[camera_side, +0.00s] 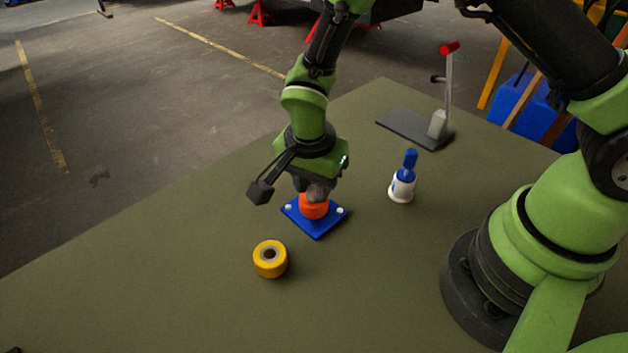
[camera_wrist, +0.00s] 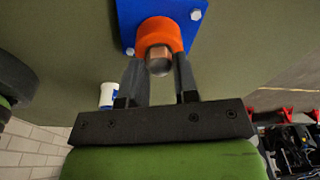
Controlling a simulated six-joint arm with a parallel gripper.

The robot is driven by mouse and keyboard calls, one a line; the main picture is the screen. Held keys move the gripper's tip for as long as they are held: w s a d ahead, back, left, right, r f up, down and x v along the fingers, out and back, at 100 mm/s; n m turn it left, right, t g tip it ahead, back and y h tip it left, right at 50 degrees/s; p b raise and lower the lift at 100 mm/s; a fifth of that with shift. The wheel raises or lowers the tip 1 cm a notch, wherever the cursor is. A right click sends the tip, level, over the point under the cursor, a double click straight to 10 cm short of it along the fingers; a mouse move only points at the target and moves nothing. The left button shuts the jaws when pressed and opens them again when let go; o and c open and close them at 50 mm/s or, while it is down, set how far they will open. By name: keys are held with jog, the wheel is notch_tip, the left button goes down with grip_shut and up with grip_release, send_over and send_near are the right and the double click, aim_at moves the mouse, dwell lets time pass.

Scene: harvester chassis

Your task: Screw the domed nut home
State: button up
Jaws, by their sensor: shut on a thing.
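An orange round part (camera_side: 314,207), which I take to be the domed nut, sits on a blue square plate (camera_side: 318,229) with light bolt heads at its corners. In the wrist view the orange part (camera_wrist: 157,33) stands against the blue plate (camera_wrist: 128,12), with a copper-coloured stud end (camera_wrist: 158,58) showing in its middle. My gripper (camera_side: 314,194) points down over the plate. In the wrist view its two dark fingers (camera_wrist: 158,72) are shut on the orange part, one on each side. The thread is hidden.
A yellow ring-shaped part (camera_side: 270,259) lies on the green table (camera_side: 190,250), in front of the plate. A blue-and-white bottle (camera_side: 403,183) stands to the right. A dark stand with a red-topped lever (camera_side: 440,120) is at the back.

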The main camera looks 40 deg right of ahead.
jog(key=shift+m, duration=0.6)
jog(key=m, duration=0.5)
jog(key=shift+g, duration=0.4)
jog(key=m, duration=0.5)
jog(key=shift+m+g, duration=0.3)
jog(key=o, duration=1.1)
